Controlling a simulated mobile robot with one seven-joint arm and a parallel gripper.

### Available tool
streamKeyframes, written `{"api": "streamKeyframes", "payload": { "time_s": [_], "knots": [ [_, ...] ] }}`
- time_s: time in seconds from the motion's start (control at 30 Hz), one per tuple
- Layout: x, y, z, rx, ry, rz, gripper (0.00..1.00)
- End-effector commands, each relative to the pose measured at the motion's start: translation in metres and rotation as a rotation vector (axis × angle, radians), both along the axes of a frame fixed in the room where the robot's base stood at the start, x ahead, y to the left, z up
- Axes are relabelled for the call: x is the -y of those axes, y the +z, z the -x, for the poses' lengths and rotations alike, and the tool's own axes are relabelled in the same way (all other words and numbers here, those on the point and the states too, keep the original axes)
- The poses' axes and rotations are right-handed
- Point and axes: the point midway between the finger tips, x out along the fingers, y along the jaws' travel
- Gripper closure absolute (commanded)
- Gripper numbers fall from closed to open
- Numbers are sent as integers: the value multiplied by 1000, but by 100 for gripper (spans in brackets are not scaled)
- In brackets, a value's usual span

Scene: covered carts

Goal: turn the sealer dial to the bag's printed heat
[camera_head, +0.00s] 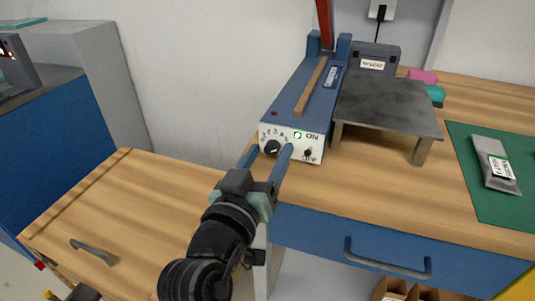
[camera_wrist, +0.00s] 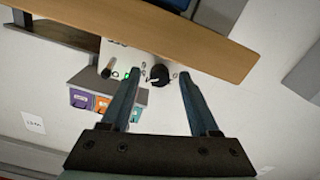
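The blue sealer (camera_head: 316,98) stands on the wooden bench, its pale front panel facing me. Its black dial (camera_head: 271,148) sits at the panel's left under an arc of printed numbers; the pointer's exact number is too small to tell. The dial also shows in the wrist view (camera_wrist: 160,75). My gripper (camera_head: 267,156) is open, its blue fingers apart in front of the panel. In the wrist view (camera_wrist: 160,75) the dial appears between the fingertips; contact cannot be told. The silver-grey bag (camera_head: 490,150) lies on the green mat at the right; its label's small print is unreadable.
An ON/OFF switch (camera_head: 308,153) and a green light (camera_head: 297,135) are right of the dial. A grey raised plate (camera_head: 388,105) stands beside the sealer. A lower wooden top with a handle (camera_head: 92,252) is at the left. A blue drawer (camera_head: 400,255) is below the bench.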

Motion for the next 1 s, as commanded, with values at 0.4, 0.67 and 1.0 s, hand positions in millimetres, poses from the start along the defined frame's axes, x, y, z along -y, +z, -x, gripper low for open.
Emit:
{"api": "streamKeyframes", "payload": {
  "time_s": [0.4, 0.67, 1.0],
  "knots": [
    [-7, 0, 23, 0, 2, 1, 38],
    [-22, 0, 80, -1, 4, 1, 38],
    [-33, 0, 123, 0, 2, 0, 38]
  ]
}}
